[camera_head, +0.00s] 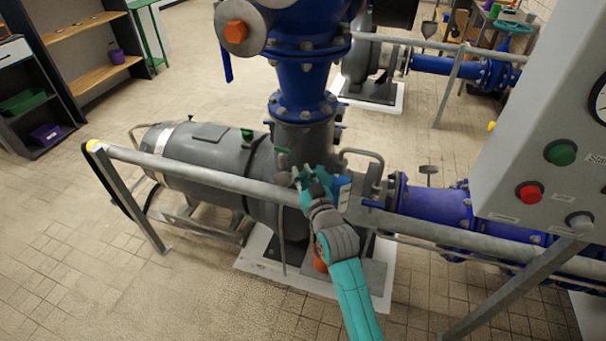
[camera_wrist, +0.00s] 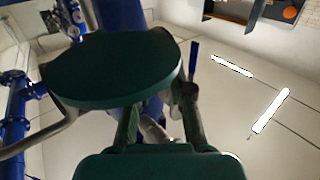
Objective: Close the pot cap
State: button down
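My gripper (camera_head: 313,178) is at the pump's middle, by the vertical blue pipe, with its teal fingers spread apart. In the wrist view a large dark green disc (camera_wrist: 115,70), which looks like the pot cap, is close in front of my gripper (camera_wrist: 158,118). The disc is tilted and covers part of the fingers' reach, so I cannot tell whether they touch it. Nothing is visibly clamped between the fingers. In the head view the cap cannot be made out clearly, and the pot itself is hidden or too small to tell.
A grey metal railing (camera_head: 200,178) runs across in front of the pump (camera_head: 205,150). A control box (camera_head: 545,140) with green and red buttons stands at the right. A blue horizontal pipe (camera_head: 435,205) lies right of my gripper. The tiled floor at the left is clear.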

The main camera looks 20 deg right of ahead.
aim_at(324, 179)
jog(key=shift+s+d+n+y, duration=0.2)
jog(key=shift+n+y, duration=0.2)
jog(key=shift+y, duration=0.2)
jog(key=shift+s+d+n+g+y, duration=0.3)
jog(key=shift+n+y, duration=0.3)
jog(key=shift+y, duration=0.3)
jog(key=shift+s+d+n+g+y, duration=0.15)
jog(key=shift+s+d+n+y, duration=0.1)
jog(key=shift+n+y, duration=0.5)
jog(key=shift+s+d+n+g+y, duration=0.3)
jog(key=shift+n+y, duration=0.15)
jog(key=shift+y, duration=0.6)
jog(key=shift+s+d+n+g+y, duration=0.2)
jog(key=shift+d+n+g+y, duration=0.2)
jog(key=shift+n+g+y, duration=0.45)
jog(key=shift+s+d+n+g+y, duration=0.2)
jog(key=shift+d+n+g+y, duration=0.3)
jog(key=shift+y, duration=0.6)
jog(key=shift+s+d+n+g+y, duration=0.25)
jog(key=shift+n+g+y, duration=0.25)
jog(key=shift+n+y, duration=0.4)
jog(key=shift+d, duration=0.1)
jog(key=c, duration=1)
grip_release()
jog(key=v, duration=1.2)
jog(key=shift+w, duration=0.1)
